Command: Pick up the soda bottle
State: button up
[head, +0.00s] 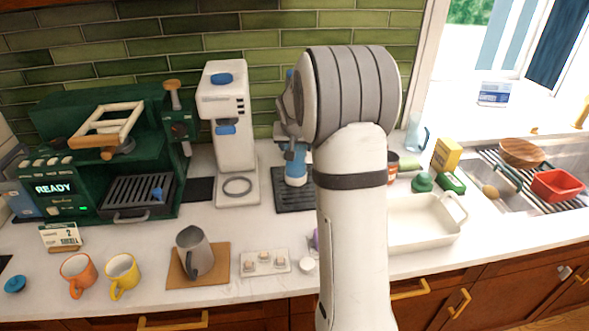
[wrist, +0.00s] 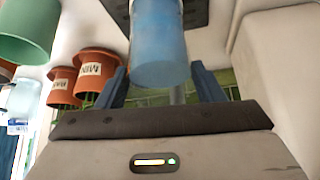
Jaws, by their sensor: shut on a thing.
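The soda bottle looks like a blue cylinder (wrist: 160,45) between the two dark blue fingers of my gripper (wrist: 160,80) in the wrist view. My gripper is shut on it. In the head view the blue and white bottle (head: 295,167) is upright over the dark mat (head: 290,199), left of my arm. My gripper (head: 292,138) is at its upper part, partly hidden behind my arm. I cannot tell whether the bottle's base touches the mat.
A white coffee grinder (head: 232,130) stands close to the left. A green espresso machine (head: 100,160) is farther left. A cream tray (head: 420,222) lies right of my arm. Terracotta pots (wrist: 95,70) and a green vessel (wrist: 28,35) show in the wrist view.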

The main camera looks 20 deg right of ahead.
jog(key=c, duration=0.5)
jog(key=shift+r, duration=0.15)
